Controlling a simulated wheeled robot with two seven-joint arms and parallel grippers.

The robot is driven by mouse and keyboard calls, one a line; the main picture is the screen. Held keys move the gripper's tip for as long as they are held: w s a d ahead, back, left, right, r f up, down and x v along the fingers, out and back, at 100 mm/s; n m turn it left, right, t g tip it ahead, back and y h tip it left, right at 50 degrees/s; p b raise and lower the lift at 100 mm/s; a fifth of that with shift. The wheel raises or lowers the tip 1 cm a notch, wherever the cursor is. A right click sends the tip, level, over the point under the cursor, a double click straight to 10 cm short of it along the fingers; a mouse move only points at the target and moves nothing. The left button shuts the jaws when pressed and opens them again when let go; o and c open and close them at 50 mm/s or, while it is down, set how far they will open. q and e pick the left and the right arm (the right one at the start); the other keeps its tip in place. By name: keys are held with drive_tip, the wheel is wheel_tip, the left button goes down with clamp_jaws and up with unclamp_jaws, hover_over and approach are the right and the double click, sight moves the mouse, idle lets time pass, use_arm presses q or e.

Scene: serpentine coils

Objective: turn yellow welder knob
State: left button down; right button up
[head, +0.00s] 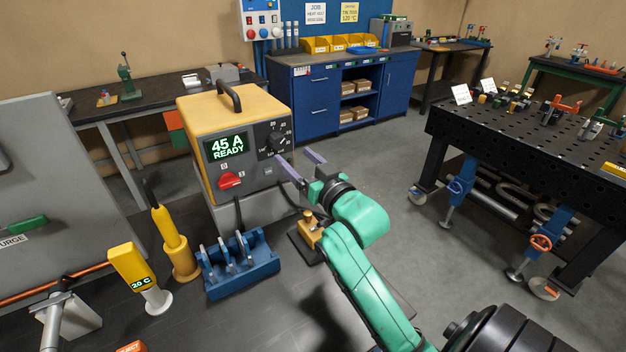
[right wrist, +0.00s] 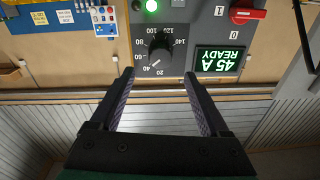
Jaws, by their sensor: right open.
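The yellow welder (head: 222,112) stands on a grey box at the left of centre in the head view. Its dark front panel has a lit display (head: 227,147) reading "45 A READY", a red switch (head: 230,181) and a black round knob (head: 277,139) with a number scale. In the right wrist view the knob (right wrist: 159,48) appears upside down, beyond the fingertips and between their lines. My right gripper (head: 301,162) is open and empty, just in front of the panel near the knob; its fingers also show in the right wrist view (right wrist: 157,82). My left gripper is not in view.
A blue rack (head: 240,268) with metal levers and a yellow bottle-like tool (head: 173,245) stand in front of the welder. A yellow "20 C" meter (head: 134,268) is at lower left. A black perforated table (head: 540,135) stands at right, with open floor between.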

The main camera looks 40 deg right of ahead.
use_arm(q)
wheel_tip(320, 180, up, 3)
drive_tip(key=p, duration=0.3)
drive_tip(key=shift+p, duration=0.35)
use_arm(e)
drive_tip(key=s, duration=0.7)
drive_tip(key=shift+s+f, duration=0.25)
drive_tip(key=shift+s, duration=0.15)
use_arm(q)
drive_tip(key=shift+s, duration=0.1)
